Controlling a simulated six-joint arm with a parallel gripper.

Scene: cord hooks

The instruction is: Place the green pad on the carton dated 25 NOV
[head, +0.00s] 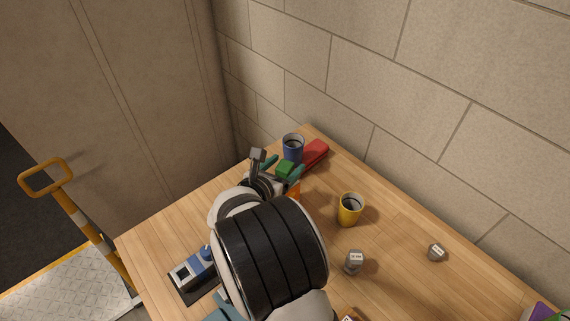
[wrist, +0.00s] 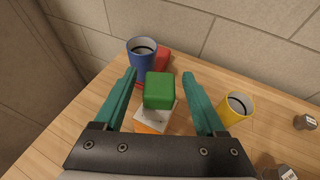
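The green pad (wrist: 159,90) is a rounded green block between the two teal fingers of my gripper (wrist: 159,75). The fingers are wide apart, with a gap on each side of the pad. In the head view the pad (head: 285,168) shows between the fingertips, partly behind my arm. Below the pad in the wrist view is an orange carton (wrist: 150,128) with a whitish top. The pad appears to rest on it, though contact is hidden. No date is readable on it. A brown carton (head: 348,316) with a white label is cut off at the head view's bottom edge.
A blue mug (head: 292,147) and a red object (head: 316,152) stand just beyond my gripper. A yellow mug (head: 350,209) is to the right. Two small grey labelled objects (head: 354,262) (head: 436,252) lie nearer and further right. Walls border the wooden table (head: 400,285).

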